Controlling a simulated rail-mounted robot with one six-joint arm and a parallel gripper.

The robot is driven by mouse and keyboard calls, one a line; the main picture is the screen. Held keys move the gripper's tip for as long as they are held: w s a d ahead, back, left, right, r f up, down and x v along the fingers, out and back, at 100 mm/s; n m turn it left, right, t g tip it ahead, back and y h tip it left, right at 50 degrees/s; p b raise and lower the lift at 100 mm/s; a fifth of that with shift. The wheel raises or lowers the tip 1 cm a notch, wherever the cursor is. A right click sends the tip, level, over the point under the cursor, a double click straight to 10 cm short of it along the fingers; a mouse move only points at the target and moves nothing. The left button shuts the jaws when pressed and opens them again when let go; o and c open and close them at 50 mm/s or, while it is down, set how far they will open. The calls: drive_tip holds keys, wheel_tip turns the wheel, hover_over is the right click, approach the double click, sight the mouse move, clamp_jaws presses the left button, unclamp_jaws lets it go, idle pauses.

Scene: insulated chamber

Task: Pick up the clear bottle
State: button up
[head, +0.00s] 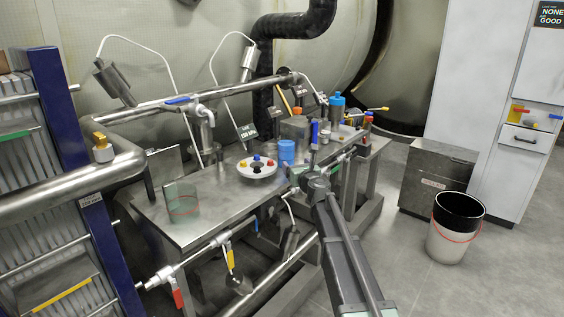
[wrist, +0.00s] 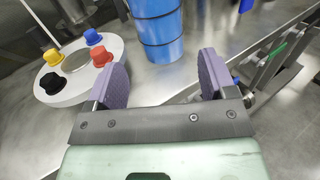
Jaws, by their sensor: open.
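A see-through greenish upright thing (head: 182,201) with a thin red line stands near the front left of the metal bench in the head view. It may be the clear bottle, but its shape is too faint to be sure. It does not show in the wrist view. My gripper (head: 298,173) is over the bench, well to the right of it. In the wrist view my gripper (wrist: 163,68) is open, with two purple finger pads apart and nothing between them. A blue ribbed cylinder (wrist: 158,30) stands beyond the fingers; it also shows in the head view (head: 287,151).
A white round holder (head: 257,172) with several coloured caps stands left of the blue cylinder. The metal bench (head: 215,212) is bare between it and the see-through thing. Pipes and a rail cross behind and before the bench. A bin (head: 450,246) stands at right.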

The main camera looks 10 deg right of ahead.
sight(286, 154)
drive_tip(key=w, duration=0.3)
drive_tip(key=w+a, duration=0.1)
drive_tip(key=w, duration=0.3)
drive_tip(key=w+a, duration=0.1)
drive_tip(key=w, duration=0.2)
drive_tip(key=shift+w, duration=0.2)
drive_tip(key=shift+s, duration=0.1)
drive_tip(key=c, duration=0.8)
drive_tip(key=shift+r, duration=0.1)
wheel_tip(286, 154, up, 20)
drive_tip(key=p, duration=2)
